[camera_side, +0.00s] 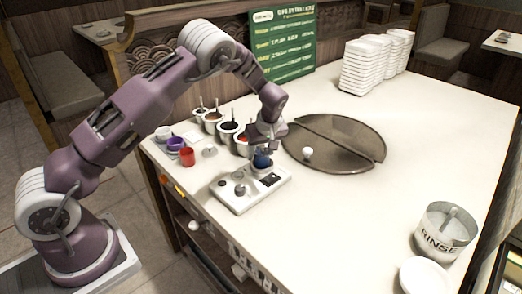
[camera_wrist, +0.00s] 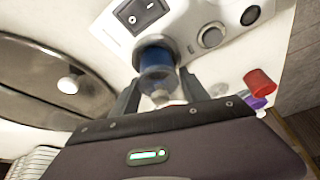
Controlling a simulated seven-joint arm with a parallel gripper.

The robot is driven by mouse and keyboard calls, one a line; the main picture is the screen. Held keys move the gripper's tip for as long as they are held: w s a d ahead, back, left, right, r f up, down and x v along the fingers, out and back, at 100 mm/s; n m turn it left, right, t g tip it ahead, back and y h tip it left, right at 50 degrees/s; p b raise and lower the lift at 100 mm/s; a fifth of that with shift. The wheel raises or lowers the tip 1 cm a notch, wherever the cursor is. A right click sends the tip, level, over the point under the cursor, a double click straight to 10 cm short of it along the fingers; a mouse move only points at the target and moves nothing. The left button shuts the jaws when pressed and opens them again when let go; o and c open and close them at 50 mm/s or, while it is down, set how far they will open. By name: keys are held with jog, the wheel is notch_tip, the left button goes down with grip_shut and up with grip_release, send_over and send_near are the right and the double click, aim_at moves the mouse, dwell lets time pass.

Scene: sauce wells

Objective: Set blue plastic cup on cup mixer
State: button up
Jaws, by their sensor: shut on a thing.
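The blue plastic cup (camera_side: 262,161) is upright in my gripper (camera_side: 264,150), over the far end of the white cup mixer (camera_side: 243,201). In the wrist view the cup (camera_wrist: 157,60) is between the two dark fingers of my gripper (camera_wrist: 158,85), which is shut on it. The cup looks see-through, with a darker blue band at its far end. The mixer (camera_wrist: 185,18) lies right behind it there, with a black rocker switch and a round knob. The cup's base is at or just above the mixer; I cannot tell whether they touch.
Red (camera_side: 187,157), purple (camera_side: 175,144) and white (camera_side: 163,133) cups stand left of the mixer. Several sauce pots (camera_side: 229,131) stand behind. A round dark griddle (camera_side: 340,145) lies to the right.

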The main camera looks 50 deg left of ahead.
jog(key=shift+f, duration=0.4)
dwell(0.3)
jog(key=o, duration=1.5)
jog(key=shift+r, duration=4)
jog(key=s+d+r+m+t+h, duration=0.1)
jog(key=s+d+r+m+h, duration=0.2)
jog(key=s+r, duration=0.55)
jog(key=s+d+r+m+t, duration=0.1)
jog(key=s+d+r+m, duration=0.3)
jog(key=s+r, duration=0.5)
jog(key=s+d+m, duration=0.2)
jog(key=s, duration=0.4)
jog(key=s+d+m+t, duration=0.1)
jog(key=s+d+m, duration=0.1)
jog(key=s, duration=0.5)
jog(key=s+d+m+t+h, duration=0.1)
jog(key=s+m, duration=0.1)
jog(key=s, duration=0.4)
jog(key=shift+s+d+r+m, duration=0.3)
jog(key=shift+s+d+r, duration=0.05)
jog(key=shift+d+r, duration=0.05)
